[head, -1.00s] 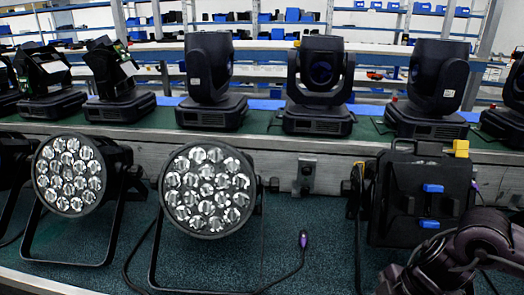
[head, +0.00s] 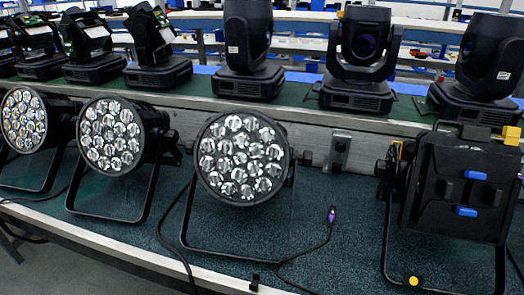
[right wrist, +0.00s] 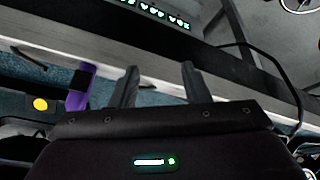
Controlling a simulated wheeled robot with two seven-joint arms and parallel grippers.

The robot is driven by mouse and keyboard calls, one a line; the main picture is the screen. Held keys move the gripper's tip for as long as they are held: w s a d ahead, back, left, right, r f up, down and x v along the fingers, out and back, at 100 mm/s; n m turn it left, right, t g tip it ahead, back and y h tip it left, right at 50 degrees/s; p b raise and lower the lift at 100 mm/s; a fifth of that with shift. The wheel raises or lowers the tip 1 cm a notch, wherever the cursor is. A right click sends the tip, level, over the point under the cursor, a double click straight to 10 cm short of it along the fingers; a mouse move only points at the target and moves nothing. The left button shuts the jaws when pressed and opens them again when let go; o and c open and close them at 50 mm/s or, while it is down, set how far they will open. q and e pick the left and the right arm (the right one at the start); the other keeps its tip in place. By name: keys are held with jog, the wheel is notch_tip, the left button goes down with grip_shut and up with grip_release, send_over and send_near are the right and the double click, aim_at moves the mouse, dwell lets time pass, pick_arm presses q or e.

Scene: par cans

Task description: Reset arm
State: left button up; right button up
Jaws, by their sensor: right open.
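My right gripper (right wrist: 158,90) shows in the right wrist view with its two dark fingers apart and nothing between them. Beyond the fingers are the blue-green mat and the bench's metal edge. A purple connector (right wrist: 82,80) lies to the left of the fingers, apart from them. Neither gripper shows in the head view now. In the head view several par cans stand on the bench, with the middle one (head: 242,157) facing me. A black fixture with blue clips (head: 460,190) stands at the right.
Moving-head lights (head: 362,60) line the raised green shelf behind. A cable with a purple-tipped plug (head: 331,216) lies on the mat (head: 345,260) between the middle par can and the right fixture. A yellow button (head: 413,281) is near the front edge.

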jog(key=s+d+f+g+p, duration=0.1)
jog(key=s+f+p, duration=0.15)
jog(key=f, duration=1.25)
jog(key=s+f+g+p, duration=0.2)
jog(key=s+f, duration=0.2)
jog(key=f, duration=1.1)
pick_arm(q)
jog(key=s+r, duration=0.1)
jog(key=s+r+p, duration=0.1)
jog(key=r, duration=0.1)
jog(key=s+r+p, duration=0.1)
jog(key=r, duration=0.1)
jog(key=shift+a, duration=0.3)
pick_arm(e)
jog(key=s+d+f, duration=0.3)
jog(key=s+f, duration=1)
jog(key=s, duration=0.4)
jog(key=shift+s+d+g, duration=0.15)
jog(key=shift+s+g, duration=0.15)
jog(key=shift+g, duration=0.1)
